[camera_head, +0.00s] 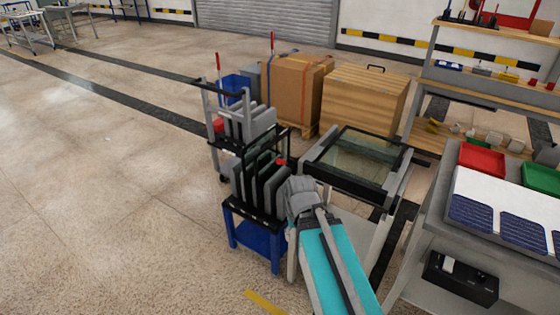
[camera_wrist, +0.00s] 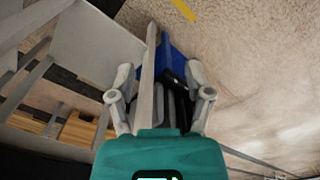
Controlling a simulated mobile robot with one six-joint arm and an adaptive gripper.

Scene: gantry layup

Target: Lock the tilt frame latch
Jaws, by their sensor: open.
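The tilt frame (camera_head: 318,180) is a dark-edged frame with a glass-like pane on a light grey stand, right of centre in the head view. I cannot pick out its latch for certain. A small red knob (camera_head: 281,161) shows at the frame's left, just beyond my arm's end. My gripper (camera_wrist: 160,72) is open, its two grey fingers spread apart. A pale grey bar (camera_wrist: 149,85) runs between the fingers in the wrist view, with dark parts beside it. I cannot tell whether the fingers touch them. In the head view the fingertips are hidden.
A blue cart (camera_head: 252,237) with dark upright plates stands left of my arm. Behind it is another cart with grey parts (camera_head: 252,124). Wooden crates (camera_head: 362,108) stand behind the frame. A workbench (camera_head: 440,210) with trays is at right. Open floor lies at left.

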